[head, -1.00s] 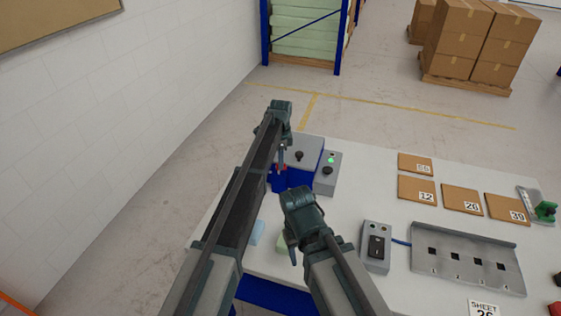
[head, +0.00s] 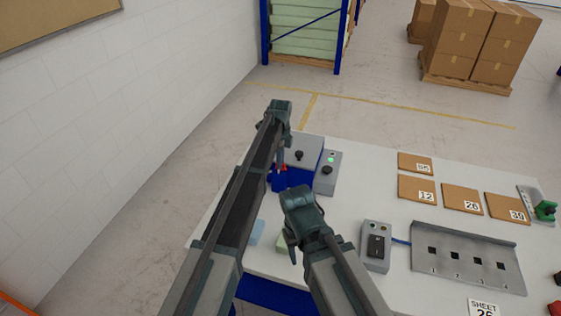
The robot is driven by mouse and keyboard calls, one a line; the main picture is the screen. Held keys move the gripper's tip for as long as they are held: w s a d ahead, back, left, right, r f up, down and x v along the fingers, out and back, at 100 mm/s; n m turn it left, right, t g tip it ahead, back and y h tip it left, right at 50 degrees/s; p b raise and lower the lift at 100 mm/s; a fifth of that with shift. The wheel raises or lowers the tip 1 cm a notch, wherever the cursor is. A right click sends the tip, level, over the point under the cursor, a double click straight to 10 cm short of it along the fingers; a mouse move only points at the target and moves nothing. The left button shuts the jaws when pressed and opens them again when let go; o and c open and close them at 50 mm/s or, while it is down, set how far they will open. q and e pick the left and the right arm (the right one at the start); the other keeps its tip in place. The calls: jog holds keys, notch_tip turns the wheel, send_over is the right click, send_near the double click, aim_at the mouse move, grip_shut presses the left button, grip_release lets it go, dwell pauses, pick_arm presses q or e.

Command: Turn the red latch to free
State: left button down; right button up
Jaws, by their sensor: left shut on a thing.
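The red latch (head: 284,168) shows as a small red piece at the front left of the blue machine (head: 308,150), partly hidden by my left gripper. My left gripper (head: 281,166) reaches down over the latch from the far left and is shut on it. My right gripper (head: 293,254) hangs over the near part of the table, apart from the machine. Its fingers are small and seen from the side, so their opening is unclear.
A grey box with a green light (head: 327,175) stands beside the machine. A switch box (head: 376,246) and a grey slotted plate (head: 466,257) lie to the right. Brown numbered sheets (head: 416,188) lie behind them. A light blue block (head: 257,232) and a green block (head: 282,243) are near my arms.

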pick_arm(q)
jog(key=c, duration=0.9)
grip_release()
jog(key=shift+r, duration=0.1)
notch_tip(320, 180, up, 14)
jog(key=p, duration=1.3)
jog(key=shift+p, duration=0.4)
jog(key=shift+f, duration=0.2)
